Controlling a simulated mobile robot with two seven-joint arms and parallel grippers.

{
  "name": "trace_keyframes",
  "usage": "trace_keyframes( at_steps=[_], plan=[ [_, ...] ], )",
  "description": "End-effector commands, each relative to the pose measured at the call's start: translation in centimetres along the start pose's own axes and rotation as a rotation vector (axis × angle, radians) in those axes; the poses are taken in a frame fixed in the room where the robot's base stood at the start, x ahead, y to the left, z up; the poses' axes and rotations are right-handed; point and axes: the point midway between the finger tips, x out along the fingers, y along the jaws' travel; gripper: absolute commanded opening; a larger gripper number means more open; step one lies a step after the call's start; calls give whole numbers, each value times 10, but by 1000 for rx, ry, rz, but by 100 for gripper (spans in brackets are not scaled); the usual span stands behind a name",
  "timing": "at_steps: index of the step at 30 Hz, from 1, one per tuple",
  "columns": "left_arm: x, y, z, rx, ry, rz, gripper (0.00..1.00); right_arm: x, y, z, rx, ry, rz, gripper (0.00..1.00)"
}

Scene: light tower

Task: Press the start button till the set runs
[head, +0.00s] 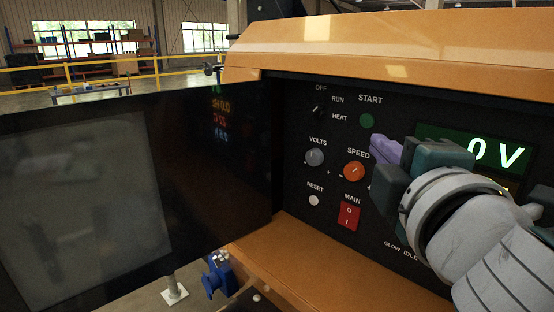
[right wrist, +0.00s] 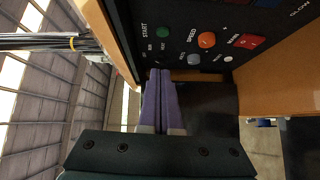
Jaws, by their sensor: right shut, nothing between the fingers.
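The green start button (head: 366,120) is on the black control panel, below the word START. It also shows in the right wrist view (right wrist: 162,34). My right gripper (head: 374,144) has its purple fingers shut together and empty. Its tips are below and a little right of the button in the head view, apart from it. In the right wrist view the closed fingers (right wrist: 160,72) point toward the panel's START side. The dark selector knob (head: 319,113) sits among OFF, RUN and HEAT; its setting is hard to read. The green display (head: 446,138) reads 0 V, partly hidden by my gripper. My left gripper is out of view.
The panel also holds the orange speed knob (head: 354,171), grey volts knob (head: 315,157), white reset button (head: 314,200) and red main switch (head: 349,215). An open dark door (head: 205,170) stands left of the panel. An orange hood (head: 400,55) overhangs it.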

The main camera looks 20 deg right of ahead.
Motion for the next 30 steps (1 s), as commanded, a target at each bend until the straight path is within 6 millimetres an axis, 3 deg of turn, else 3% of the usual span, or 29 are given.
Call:
trace_keyframes(
  at_steps=[1, 3, 19, 23, 30],
  plan=[
    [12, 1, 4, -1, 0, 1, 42, 1, -10, -2, -16, 6, 13, 0],
    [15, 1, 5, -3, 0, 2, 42, 2, -11, -4, -34, 13, 26, 0],
    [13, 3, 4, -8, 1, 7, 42, 9, -8, -5, -48, 18, 35, 0],
    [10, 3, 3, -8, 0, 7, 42, 27, -6, -5, -48, 16, 36, 0],
    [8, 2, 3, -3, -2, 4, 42, 79, -4, -6, -48, 15, 36, 0]
  ],
)
